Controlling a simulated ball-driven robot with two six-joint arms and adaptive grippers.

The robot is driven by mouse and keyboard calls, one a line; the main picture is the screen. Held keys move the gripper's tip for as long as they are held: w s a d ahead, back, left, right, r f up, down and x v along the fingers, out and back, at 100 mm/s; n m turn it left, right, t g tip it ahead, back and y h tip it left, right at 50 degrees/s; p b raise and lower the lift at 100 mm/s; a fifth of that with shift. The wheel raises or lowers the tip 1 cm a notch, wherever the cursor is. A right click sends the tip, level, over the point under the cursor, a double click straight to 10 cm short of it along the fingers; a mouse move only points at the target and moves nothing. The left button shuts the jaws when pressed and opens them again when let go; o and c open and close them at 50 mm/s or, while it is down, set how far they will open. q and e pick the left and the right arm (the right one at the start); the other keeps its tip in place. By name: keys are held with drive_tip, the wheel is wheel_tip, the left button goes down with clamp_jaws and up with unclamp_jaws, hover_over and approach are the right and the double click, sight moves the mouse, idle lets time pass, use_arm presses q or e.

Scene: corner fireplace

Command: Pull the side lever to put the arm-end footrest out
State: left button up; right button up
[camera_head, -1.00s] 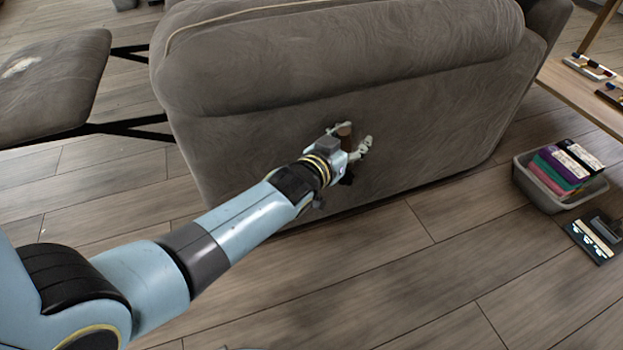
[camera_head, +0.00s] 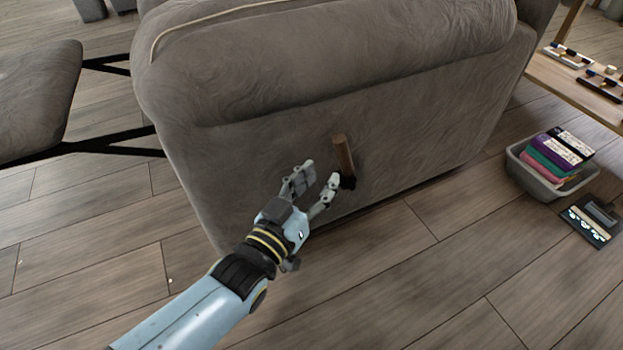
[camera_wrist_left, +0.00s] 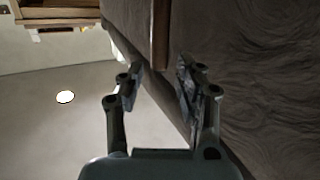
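The wooden side lever (camera_head: 343,156) stands out from the brown sofa's arm side (camera_head: 250,150), tilted a little, with a dark base at its lower end. It also shows in the left wrist view (camera_wrist_left: 160,35), beyond the fingertips. My left gripper (camera_head: 318,186) is open and empty, just left of and below the lever. In the wrist view its fingers (camera_wrist_left: 158,80) are spread with nothing between them. The footrest (camera_head: 40,95) is extended at the left on black metal bars. My right gripper is not in view.
A grey bin (camera_head: 530,180) with colourful boxes stands on the floor at the right. A dark flat item (camera_head: 592,222) lies beside it. A wooden table (camera_head: 570,85) with small items is at the upper right. The wooden floor in front is largely clear.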

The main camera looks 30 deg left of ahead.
use_arm(q)
drive_tip(key=shift+s, duration=0.7)
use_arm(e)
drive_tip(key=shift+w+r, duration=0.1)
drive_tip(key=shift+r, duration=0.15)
use_arm(q)
drive_tip(key=shift+a, duration=0.1)
